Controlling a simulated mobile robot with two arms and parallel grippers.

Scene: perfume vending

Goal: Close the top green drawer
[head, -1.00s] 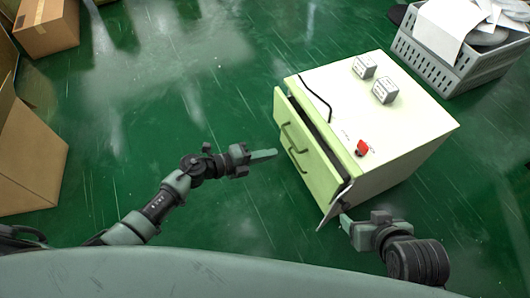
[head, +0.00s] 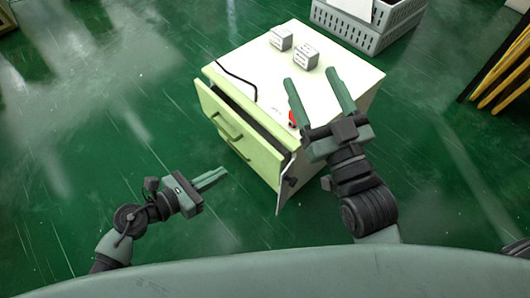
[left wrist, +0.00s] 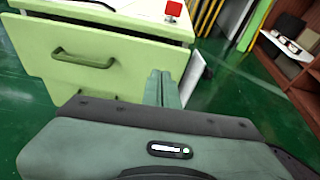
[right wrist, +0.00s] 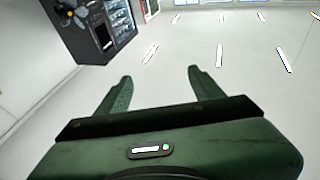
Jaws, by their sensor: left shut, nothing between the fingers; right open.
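The top green drawer (head: 237,130) is partly pulled out of the pale cabinet (head: 348,76), with a dark gap behind its front. The drawer front also shows in the left wrist view (left wrist: 130,78), with a curved handle (left wrist: 84,60). My left gripper (head: 225,174) is shut and empty, low in front of the drawer and apart from it; its fingertips (left wrist: 165,74) show below the drawer's right side in the left wrist view. My right gripper (head: 310,78) is open and empty, raised in front of the cabinet top in the head view; its fingers (right wrist: 160,75) point upward in the right wrist view.
On the cabinet top are two small grey boxes (head: 281,39) (head: 306,56), a black cable (head: 238,83) and a red item (head: 292,118), partly hidden by my right gripper. A grey crate (head: 372,32) stands behind. Yellow bars (head: 505,75) are at right. The floor left of the cabinet is clear.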

